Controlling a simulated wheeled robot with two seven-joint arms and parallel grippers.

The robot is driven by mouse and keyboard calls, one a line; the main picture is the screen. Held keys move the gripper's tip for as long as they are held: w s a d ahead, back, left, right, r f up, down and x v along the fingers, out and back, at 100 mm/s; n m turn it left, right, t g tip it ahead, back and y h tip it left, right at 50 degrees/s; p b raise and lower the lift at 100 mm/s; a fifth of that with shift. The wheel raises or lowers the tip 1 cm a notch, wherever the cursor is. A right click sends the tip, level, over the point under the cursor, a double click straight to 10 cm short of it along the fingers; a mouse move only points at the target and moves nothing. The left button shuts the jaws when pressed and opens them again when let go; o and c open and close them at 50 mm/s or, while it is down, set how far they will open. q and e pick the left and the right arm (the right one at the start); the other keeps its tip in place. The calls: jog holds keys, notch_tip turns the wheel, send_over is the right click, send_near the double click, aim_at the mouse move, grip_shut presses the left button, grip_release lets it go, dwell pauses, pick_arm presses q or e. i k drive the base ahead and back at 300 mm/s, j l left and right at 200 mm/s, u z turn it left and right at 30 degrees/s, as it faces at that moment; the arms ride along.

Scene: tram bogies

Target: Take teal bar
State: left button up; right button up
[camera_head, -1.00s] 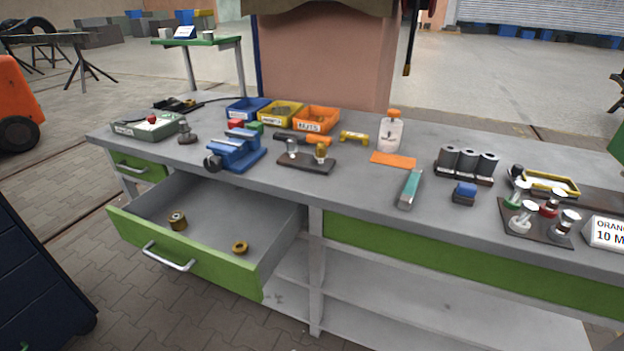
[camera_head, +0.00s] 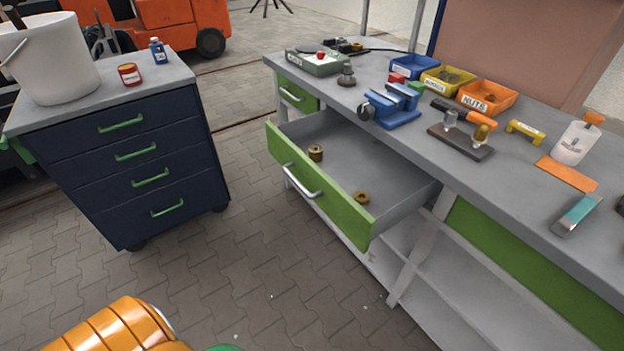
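The teal bar (camera_head: 578,212) lies flat on the grey workbench (camera_head: 525,195) at the right of the view, near the bench's front edge. It is a short bar with a teal top and grey ends or sides. An orange flat piece (camera_head: 567,173) lies just behind it. Neither of my grippers shows in the head view, so I cannot see whether they are open or shut. Nothing touches the bar from above.
A green-fronted drawer (camera_head: 335,200) stands open below the bench with two brass parts inside. A blue vise (camera_head: 393,106) and several bins stand on the bench. A dark blue cabinet (camera_head: 125,150) with a white bucket (camera_head: 48,62) stands left. Paved floor between is clear.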

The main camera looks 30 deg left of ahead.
aim_at(567, 224)
jog(key=i+l+u, duration=0.1)
jog(key=l+u, duration=0.4)
jog(key=l, duration=0.45)
jog(key=k+l+u, duration=0.1)
jog(key=l+u, duration=0.4)
jog(key=l, duration=0.45)
